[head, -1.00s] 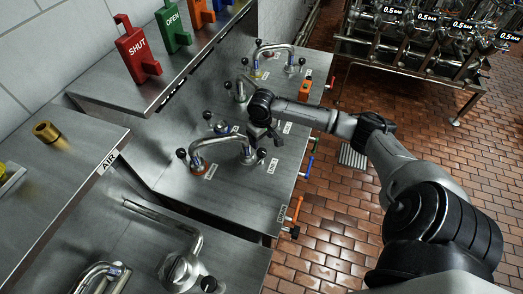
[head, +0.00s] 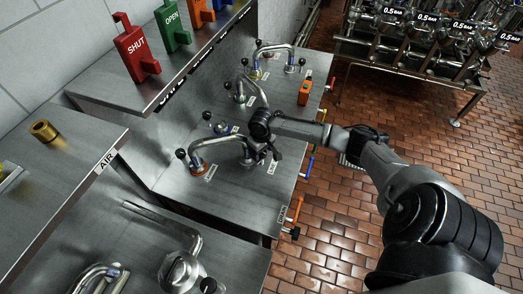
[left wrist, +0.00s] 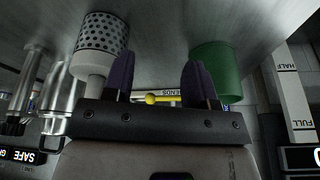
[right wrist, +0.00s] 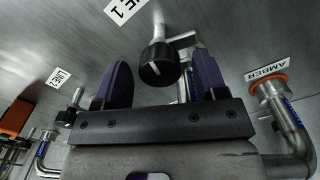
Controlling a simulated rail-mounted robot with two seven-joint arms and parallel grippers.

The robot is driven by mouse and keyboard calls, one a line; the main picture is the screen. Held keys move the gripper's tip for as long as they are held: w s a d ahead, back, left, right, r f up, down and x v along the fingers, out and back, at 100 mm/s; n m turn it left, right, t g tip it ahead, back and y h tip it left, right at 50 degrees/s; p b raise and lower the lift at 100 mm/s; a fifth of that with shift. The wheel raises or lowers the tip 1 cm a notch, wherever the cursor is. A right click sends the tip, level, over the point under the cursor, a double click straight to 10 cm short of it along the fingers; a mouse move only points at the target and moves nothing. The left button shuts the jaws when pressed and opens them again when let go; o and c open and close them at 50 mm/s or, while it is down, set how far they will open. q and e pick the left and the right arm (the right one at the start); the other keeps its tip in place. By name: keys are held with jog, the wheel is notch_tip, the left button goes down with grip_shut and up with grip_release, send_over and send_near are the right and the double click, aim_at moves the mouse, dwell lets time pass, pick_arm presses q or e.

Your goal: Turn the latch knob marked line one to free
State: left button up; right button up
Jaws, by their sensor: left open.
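The latch knob (right wrist: 158,65) is black and round with a white pointer line. It sits by a label reading "E 1" (right wrist: 125,8), partly cut off, in the right wrist view. My right gripper (right wrist: 160,88) is open, its two dark fingers on either side of the knob in that view; I cannot tell whether they touch it. In the head view my right gripper (head: 268,147) is low over the steel panel, beside the near curved pipe, and hides the knob's details. My left gripper (left wrist: 158,80) is open and empty in the left wrist view and outside the head view.
A curved pipe (right wrist: 292,125) by the AMBER label stands close to the right gripper. Another curved pipe (head: 272,48) and an orange block (head: 305,90) are farther back. A perforated cylinder (left wrist: 100,38) and green cylinder (left wrist: 215,70) are near the left gripper.

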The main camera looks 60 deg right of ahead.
jog(key=c, duration=0.8)
jog(key=p, duration=0.1)
jog(key=n+p, duration=0.1)
jog(key=shift+r+n+p, duration=0.25)
jog(key=shift+n+p, duration=0.05)
jog(key=shift+c, duration=0.2)
jog(key=shift+f+n+p, duration=0.2)
jog(key=shift+n+p, duration=0.2)
jog(key=shift+n, duration=0.2)
jog(key=o, duration=0.7)
jog(key=shift+o, duration=1.1)
